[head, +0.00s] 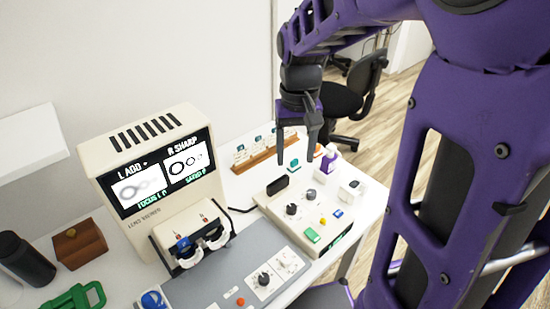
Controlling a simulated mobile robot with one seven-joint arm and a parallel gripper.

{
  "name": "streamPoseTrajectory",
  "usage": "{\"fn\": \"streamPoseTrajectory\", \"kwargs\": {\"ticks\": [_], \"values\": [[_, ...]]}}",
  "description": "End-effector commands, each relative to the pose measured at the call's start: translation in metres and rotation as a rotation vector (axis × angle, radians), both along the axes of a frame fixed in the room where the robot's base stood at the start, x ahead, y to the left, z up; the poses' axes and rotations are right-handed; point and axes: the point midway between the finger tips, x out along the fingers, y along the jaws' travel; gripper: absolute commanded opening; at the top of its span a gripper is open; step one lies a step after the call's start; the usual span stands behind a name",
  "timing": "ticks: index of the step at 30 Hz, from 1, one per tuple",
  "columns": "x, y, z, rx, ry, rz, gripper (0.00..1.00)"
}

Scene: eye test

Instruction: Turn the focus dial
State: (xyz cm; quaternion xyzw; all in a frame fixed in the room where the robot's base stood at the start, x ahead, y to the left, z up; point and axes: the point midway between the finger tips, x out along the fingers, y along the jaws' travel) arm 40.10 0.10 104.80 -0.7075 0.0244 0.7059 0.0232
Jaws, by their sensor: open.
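The cream eye tester (150,175) stands at the left. Its screen (158,178) reads roughly "L ADD +" with a blurred ring picture, and "R SHARP" with a sharper one. A cream control box (275,222) to its right carries dark dials (291,209) and (311,194). The grey panel (215,285) in front has further dark knobs, one of them a black knob (264,279). Labels are too small to tell which is the focus dial. My gripper (297,148) is open and empty, pointing down above and behind the control box, apart from the dials.
A purple-and-white bottle (329,160), a white item (351,190) and a wooden rack (266,155) stand nearby. A brown box (80,244) and black cylinder (24,258) are left.

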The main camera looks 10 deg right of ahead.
Motion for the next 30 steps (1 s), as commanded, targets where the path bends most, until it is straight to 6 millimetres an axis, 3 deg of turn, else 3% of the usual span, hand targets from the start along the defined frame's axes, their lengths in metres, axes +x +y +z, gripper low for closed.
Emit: {"fn": "streamPoseTrajectory", "kwargs": {"ticks": [18, 24, 30], "values": [[-0.002, 0.001, -0.129, 0.002, 0.007, 0.003, 0.64], [-0.001, 0.001, -0.156, 0.002, 0.004, 0.002, 0.64], [-0.001, 0.001, -0.166, 0.002, 0.002, 0.003, 0.64]]}}
